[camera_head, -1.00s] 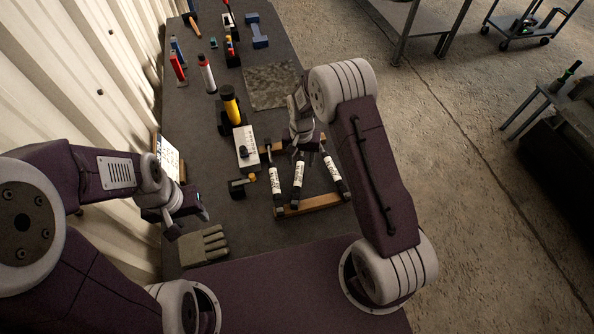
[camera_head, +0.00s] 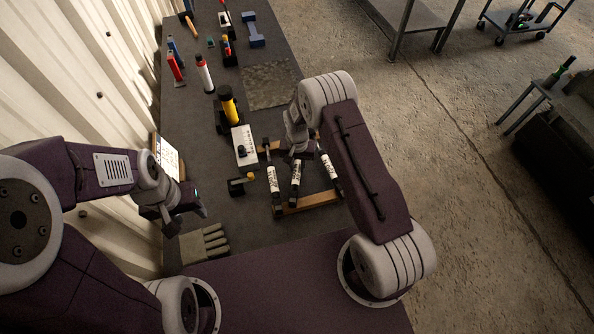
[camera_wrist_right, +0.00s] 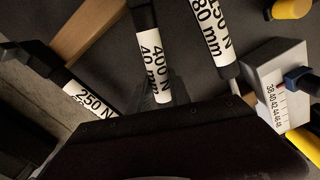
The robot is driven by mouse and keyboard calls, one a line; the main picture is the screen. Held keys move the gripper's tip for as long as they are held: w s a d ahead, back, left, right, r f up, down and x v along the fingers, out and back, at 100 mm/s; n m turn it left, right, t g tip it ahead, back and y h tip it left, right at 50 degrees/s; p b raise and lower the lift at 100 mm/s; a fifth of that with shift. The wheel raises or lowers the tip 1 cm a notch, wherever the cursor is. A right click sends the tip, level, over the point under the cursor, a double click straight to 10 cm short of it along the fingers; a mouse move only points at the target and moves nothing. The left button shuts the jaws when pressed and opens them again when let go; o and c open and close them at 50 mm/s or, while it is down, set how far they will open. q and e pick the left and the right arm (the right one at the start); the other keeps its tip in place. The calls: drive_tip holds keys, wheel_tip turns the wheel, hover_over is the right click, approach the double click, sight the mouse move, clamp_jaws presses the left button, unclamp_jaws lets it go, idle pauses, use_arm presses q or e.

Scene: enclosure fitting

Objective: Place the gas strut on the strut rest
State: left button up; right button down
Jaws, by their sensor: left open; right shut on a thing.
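Three gas struts with black bodies and white labels lie side by side at a wooden rest (camera_head: 312,202) in the head view: left (camera_head: 273,180), middle (camera_head: 295,178) and right (camera_head: 329,168). In the right wrist view the middle strut (camera_wrist_right: 152,55) reads "400 N 40 mm". One beside it (camera_wrist_right: 213,30) shows "80 mm", the other (camera_wrist_right: 90,98) "250 N". My right gripper (camera_head: 299,152) is shut on the middle strut near its far end; its fingers are mostly hidden. I cannot tell whether this strut is lifted. My left gripper (camera_head: 187,219) is open and empty, above the bench's left side.
A white box with a scale (camera_head: 244,147) stands left of the struts; it also shows in the right wrist view (camera_wrist_right: 275,88). A small black-and-yellow item (camera_head: 238,186), a glove (camera_head: 204,245) and a yellow cylinder (camera_head: 228,105) are nearby. A grey mat (camera_head: 269,84) lies clear behind.

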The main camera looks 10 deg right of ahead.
drive_tip(key=shift+r, duration=0.1)
drive_tip(key=shift+w+r, duration=0.1)
drive_tip(key=shift+r, duration=0.15)
drive_tip(key=r, duration=0.1)
drive_tip(key=r+b, duration=0.1)
drive_tip(key=d+r+b, duration=0.1)
drive_tip(key=shift+s+r, duration=0.25)
drive_tip(key=shift+r, duration=0.15)
drive_tip(key=s+d+r+b, duration=0.2)
drive_tip(key=s+d+r, duration=0.3)
drive_tip(key=d, duration=0.4)
drive_tip(key=shift+d+r+b, duration=0.2)
drive_tip(key=shift+r+b, duration=0.1)
drive_tip(key=shift+r, duration=0.5)
